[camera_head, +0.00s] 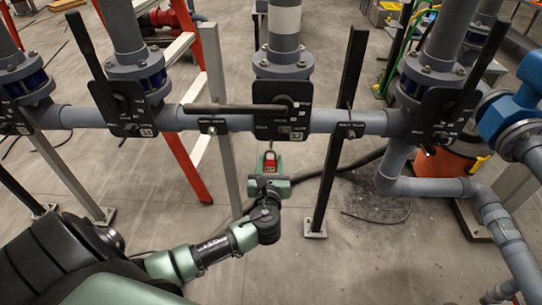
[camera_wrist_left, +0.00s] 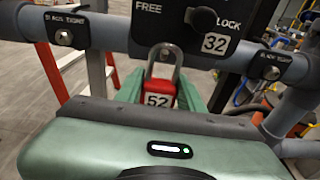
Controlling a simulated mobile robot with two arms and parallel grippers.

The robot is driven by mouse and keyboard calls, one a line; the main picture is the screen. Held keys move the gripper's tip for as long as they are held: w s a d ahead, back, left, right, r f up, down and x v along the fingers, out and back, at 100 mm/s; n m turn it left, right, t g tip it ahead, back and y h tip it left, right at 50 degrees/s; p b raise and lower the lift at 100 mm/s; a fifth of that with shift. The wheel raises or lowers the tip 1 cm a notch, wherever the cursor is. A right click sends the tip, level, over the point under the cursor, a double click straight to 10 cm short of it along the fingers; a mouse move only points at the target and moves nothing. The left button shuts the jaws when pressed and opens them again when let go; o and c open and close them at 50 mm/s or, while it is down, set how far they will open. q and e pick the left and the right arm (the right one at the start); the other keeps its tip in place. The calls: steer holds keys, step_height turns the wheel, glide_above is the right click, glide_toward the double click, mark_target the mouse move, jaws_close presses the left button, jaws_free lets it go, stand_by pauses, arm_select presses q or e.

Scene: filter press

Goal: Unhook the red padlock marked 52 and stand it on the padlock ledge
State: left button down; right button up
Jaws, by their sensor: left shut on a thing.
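The red padlock (camera_head: 270,163) is upright below the middle valve's black plate (camera_head: 283,122), which is marked 32. In the left wrist view the padlock (camera_wrist_left: 158,97) shows a white label reading 52, with its grey shackle (camera_wrist_left: 164,58) pointing up in front of the grey pipe. I cannot tell whether the shackle passes through the plate. My left gripper (camera_head: 269,180) is shut on the padlock's body from below, with a green finger on each side in the left wrist view (camera_wrist_left: 160,92). The padlock ledge cannot be made out. My right gripper is not in view.
The middle valve's black lever (camera_head: 232,108) lies level to the left above the pipe (camera_head: 345,121). Posts stand at left (camera_head: 222,120) and right (camera_head: 335,145) of the padlock. Other valve plates (camera_head: 125,105) sit along the pipe.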

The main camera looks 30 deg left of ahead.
arm_select(q)
steer(key=v, duration=1.3)
steer(key=shift+s+d, duration=0.15)
steer(key=shift+s, duration=0.15)
steer(key=shift+f, duration=0.2)
steer(key=f+p+v, duration=0.1)
steer(key=p+v, duration=0.1)
steer(key=v, duration=0.5)
stand_by(0.7)
stand_by(0.4)
